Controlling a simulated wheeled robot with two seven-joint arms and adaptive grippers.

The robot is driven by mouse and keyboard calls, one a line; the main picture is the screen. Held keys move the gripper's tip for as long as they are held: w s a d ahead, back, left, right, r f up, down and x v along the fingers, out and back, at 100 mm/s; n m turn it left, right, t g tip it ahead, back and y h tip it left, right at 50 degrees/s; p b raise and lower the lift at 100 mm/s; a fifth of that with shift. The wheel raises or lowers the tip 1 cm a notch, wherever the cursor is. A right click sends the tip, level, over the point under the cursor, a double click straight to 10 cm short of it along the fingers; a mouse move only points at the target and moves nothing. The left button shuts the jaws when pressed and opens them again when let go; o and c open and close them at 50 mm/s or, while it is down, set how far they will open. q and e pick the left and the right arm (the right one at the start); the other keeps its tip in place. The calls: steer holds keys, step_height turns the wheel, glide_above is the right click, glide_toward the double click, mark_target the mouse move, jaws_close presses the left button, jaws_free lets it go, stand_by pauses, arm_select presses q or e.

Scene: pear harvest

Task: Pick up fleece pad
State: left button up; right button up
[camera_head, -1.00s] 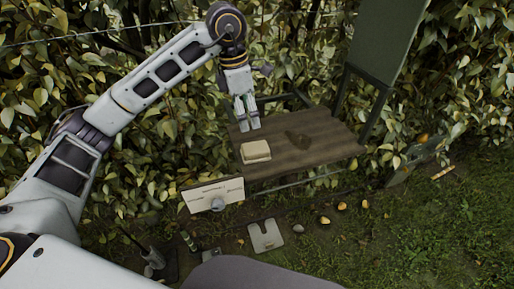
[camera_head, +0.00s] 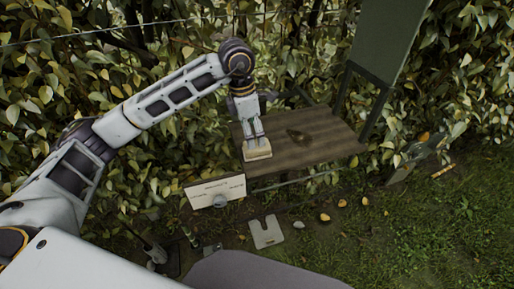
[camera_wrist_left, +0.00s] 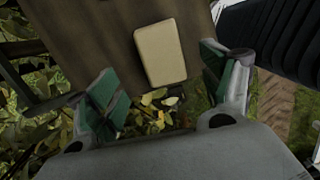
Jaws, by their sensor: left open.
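The fleece pad (camera_head: 257,154) is a cream, rounded rectangular block lying at the near left corner of the brown wooden table. My left gripper (camera_head: 256,138) is directly above it, pointing down and covering part of it in the head view. In the left wrist view the pad (camera_wrist_left: 160,53) lies beyond and between the open green-padded fingers of the left gripper (camera_wrist_left: 163,92), with gaps on both sides. I cannot tell whether the fingers touch it. My right gripper is not in view.
A white labelled board (camera_head: 215,191) with a grey knob stands at the table's front left. Dense hedge surrounds the back, and a dark green panel (camera_head: 392,40) rises at the right.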

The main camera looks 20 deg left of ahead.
mark_target(257, 144)
arm_select(q)
steer(key=shift+f, duration=0.65)
steer(key=shift+d, duration=0.1)
steer(key=shift+d+f+p, duration=0.2)
steer(key=shift+f+p, duration=0.15)
steer(key=shift+f, duration=0.25)
steer(key=shift+d+f+p, duration=0.15)
steer(key=shift+f+p, duration=0.15)
steer(key=shift+f, duration=0.25)
steer(key=shift+w+d+f+p, duration=0.1)
steer(key=shift+f+p, duration=0.05)
steer(key=shift+f, duration=0.55)
steer(key=shift+w+d+f+p, duration=0.1)
steer(key=shift+f+p, duration=0.05)
steer(key=shift+f, duration=0.5)
steer(key=shift+f+b, duration=0.25)
steer(key=shift+b, duration=0.25)
steer(key=c, duration=1.1)
